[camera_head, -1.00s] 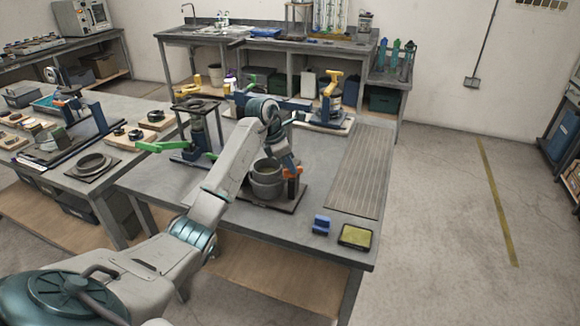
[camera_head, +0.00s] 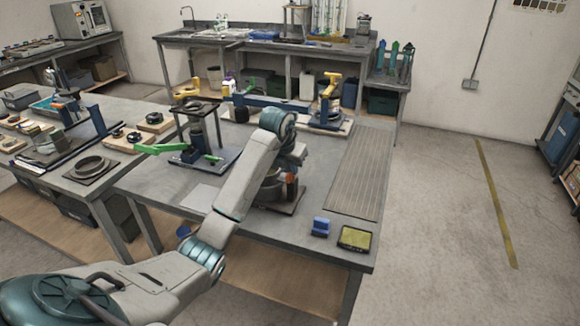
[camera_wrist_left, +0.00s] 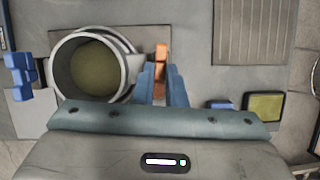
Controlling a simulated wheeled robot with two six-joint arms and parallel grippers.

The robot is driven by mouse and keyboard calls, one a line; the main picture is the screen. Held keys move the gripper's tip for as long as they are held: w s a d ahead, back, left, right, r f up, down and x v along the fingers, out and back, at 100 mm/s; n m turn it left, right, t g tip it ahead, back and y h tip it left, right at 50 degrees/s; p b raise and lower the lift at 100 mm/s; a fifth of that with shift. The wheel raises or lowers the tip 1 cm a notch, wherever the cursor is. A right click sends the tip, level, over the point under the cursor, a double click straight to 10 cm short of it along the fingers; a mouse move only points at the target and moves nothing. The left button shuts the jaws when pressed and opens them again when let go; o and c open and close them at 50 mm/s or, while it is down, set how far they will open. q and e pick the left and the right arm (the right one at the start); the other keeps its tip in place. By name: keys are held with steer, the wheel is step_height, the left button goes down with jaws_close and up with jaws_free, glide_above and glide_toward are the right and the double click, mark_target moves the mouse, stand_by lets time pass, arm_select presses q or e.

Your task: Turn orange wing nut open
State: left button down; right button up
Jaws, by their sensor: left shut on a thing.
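The orange wing nut (camera_wrist_left: 161,57) shows upright between my blue fingertips in the left wrist view, at the right side of a round grey vessel (camera_wrist_left: 57,62). In the head view the wing nut (camera_head: 291,182) is a small, dark orange patch below my left gripper (camera_head: 293,162). My left gripper (camera_wrist_left: 160,76) is shut on the wing nut. The vessel (camera_head: 268,190) sits on a dark base plate and is largely hidden behind my left arm in the head view. My right gripper is not in view.
A blue block (camera_head: 320,226) and a yellow-topped tray (camera_head: 355,238) lie near the table's front right. A ribbed mat (camera_head: 352,175) covers the right side. A stand with a green handle (camera_head: 160,149) is left of my arm, and yellow-handled fixtures (camera_head: 331,88) stand behind.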

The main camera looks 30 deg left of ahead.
arm_select(q)
steer(key=shift+r+n, duration=0.1)
steer(key=shift+n, duration=0.5)
steer(key=shift+y, duration=0.3)
steer(key=c, duration=1.5)
jaws_free()
